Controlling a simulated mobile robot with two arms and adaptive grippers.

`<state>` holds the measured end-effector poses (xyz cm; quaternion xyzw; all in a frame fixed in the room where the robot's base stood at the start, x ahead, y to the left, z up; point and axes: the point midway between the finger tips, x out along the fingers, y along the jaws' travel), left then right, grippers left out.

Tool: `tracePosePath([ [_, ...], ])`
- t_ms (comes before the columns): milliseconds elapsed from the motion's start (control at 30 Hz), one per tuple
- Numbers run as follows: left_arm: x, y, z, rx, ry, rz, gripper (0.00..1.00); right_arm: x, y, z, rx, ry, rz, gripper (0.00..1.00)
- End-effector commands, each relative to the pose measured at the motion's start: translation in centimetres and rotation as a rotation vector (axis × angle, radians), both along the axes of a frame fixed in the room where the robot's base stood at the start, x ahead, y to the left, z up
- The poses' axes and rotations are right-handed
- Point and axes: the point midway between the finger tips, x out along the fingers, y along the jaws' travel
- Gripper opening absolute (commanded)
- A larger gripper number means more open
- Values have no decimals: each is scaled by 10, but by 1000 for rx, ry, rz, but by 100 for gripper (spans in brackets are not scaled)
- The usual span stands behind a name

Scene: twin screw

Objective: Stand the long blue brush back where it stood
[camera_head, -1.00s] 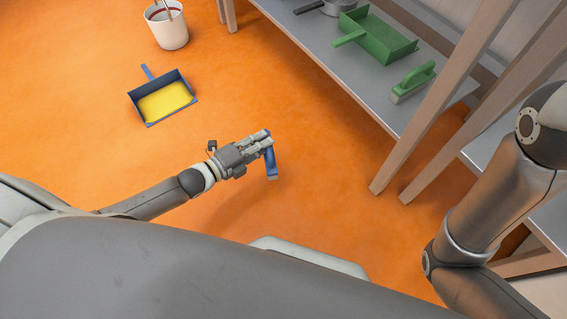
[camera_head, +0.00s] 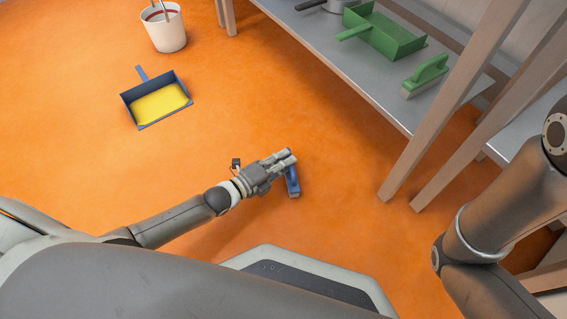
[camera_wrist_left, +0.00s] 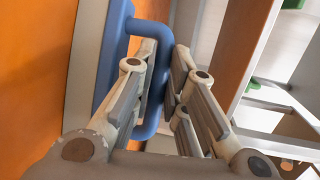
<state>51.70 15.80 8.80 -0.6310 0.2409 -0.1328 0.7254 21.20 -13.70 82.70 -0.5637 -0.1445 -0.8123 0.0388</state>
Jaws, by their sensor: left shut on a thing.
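The long blue brush (camera_head: 293,183) hangs from my left gripper (camera_head: 287,160) over the orange floor, left of the shelf. In the left wrist view, the left gripper's fingers (camera_wrist_left: 160,85) are shut around the brush's blue handle (camera_wrist_left: 155,105). The brush body (camera_wrist_left: 112,60) and a pale bristle strip (camera_wrist_left: 86,60) show to the left of the fingers. Most of the brush is hidden by the gripper in the head view. My right arm is at the right edge of the head view, but its gripper is out of frame.
A grey shelf (camera_head: 375,85) on wooden legs holds a green dustpan (camera_head: 385,33) and a green brush (camera_head: 426,75). A blue dustpan (camera_head: 157,101) with yellow contents lies on the floor. A white bucket (camera_head: 165,33) stands farther back. Floor around the gripper is clear.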

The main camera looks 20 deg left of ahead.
Motion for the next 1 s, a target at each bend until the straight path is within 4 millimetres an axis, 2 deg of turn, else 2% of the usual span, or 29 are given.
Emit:
tracePosePath([
  [267, 0, 0, -1, -1, -1, 1, 0, 0, 0, -1, 0, -1, 0, 0],
  [300, 0, 0, -1, -1, 0, 1, 17, 0, 0, 0, 0, -1, 0, 0],
  [433, 0, 0, -1, -1, 0, 0, 34, 0, 0, 0, 0, -1, 0, 0],
  [800, 0, 0, 3, -1, -1, 0, 35, 0, 0, 3, 0, -1, 0, 0],
  [1000, -24, 14, 10, 2, 7, 0, 35, 0, 0, 23, 0, 0, 0, 0],
])
